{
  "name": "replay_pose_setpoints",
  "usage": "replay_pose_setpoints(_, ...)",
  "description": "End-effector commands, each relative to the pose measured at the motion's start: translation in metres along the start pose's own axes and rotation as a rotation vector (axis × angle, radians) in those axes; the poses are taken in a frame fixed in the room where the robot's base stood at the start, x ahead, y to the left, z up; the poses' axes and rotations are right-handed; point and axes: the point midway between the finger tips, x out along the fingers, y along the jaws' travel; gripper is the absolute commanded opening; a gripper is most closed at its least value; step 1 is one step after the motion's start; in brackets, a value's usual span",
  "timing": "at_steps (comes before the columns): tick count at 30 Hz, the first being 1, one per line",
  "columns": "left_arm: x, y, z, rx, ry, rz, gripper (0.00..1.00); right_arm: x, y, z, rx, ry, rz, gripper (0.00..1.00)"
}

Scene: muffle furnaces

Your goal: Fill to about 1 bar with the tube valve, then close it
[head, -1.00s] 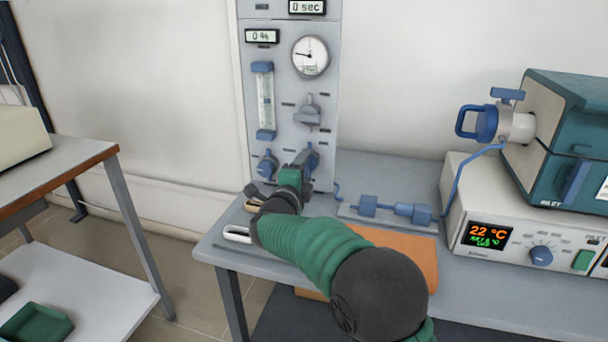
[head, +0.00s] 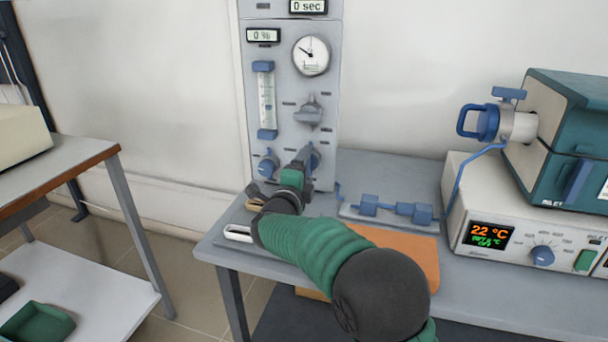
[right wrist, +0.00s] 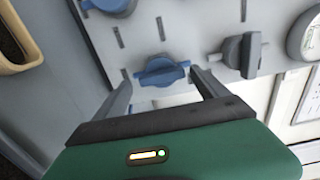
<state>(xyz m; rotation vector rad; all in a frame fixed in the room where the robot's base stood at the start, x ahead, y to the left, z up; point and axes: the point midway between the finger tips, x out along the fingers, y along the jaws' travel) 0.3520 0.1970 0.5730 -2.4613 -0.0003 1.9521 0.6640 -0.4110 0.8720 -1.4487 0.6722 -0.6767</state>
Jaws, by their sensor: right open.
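The grey panel (head: 285,90) stands at the table's back left. Its round pressure gauge (head: 311,55) has the needle pointing up and left; the numbers are too small to read. My right gripper (head: 305,157) is at the panel's lower right blue valve (head: 315,160), partly hiding it. In the right wrist view the open fingers of my right gripper (right wrist: 162,80) stand either side of this blue valve handle (right wrist: 162,72), which lies crosswise between the tips. I cannot tell whether they touch it. My left gripper is out of view.
Another blue knob (head: 267,164) sits left of the gripper, and a grey handle (head: 308,112) above it. The flow tube (head: 266,100) is at the panel's left. Blue fittings (head: 396,208) and a furnace (head: 570,140) are to the right.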

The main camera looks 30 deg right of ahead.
Motion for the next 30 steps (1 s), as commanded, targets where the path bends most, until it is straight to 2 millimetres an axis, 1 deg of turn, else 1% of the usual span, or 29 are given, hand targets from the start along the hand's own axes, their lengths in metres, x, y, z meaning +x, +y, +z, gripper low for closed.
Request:
replay_pose_setpoints(2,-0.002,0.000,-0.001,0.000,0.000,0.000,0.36,-0.006,-0.002,0.001,0.000,-0.002,0.000,0.84)
replay_pose_setpoints(5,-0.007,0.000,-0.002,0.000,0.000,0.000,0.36,-0.023,-0.003,0.002,0.000,-0.005,0.000,0.84)
replay_pose_setpoints(8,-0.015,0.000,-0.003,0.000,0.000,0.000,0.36,-0.049,-0.004,0.002,0.000,-0.005,0.001,0.84)
replay_pose_setpoints(15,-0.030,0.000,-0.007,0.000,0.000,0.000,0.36,-0.120,-0.003,0.002,-0.002,-0.006,0.002,0.84)
replay_pose_setpoints(18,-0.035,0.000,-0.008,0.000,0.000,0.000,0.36,-0.143,-0.001,0.001,-0.002,-0.004,0.002,0.84)
replay_pose_setpoints(21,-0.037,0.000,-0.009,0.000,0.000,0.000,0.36,-0.159,0.001,0.001,-0.002,-0.002,0.002,0.84)
replay_pose_setpoints(24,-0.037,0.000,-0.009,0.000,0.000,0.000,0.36,-0.166,0.002,0.000,-0.002,-0.001,0.003,0.84)
replay_pose_setpoints(30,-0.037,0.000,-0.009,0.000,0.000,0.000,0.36,-0.168,0.003,0.000,-0.001,0.000,0.002,0.84)
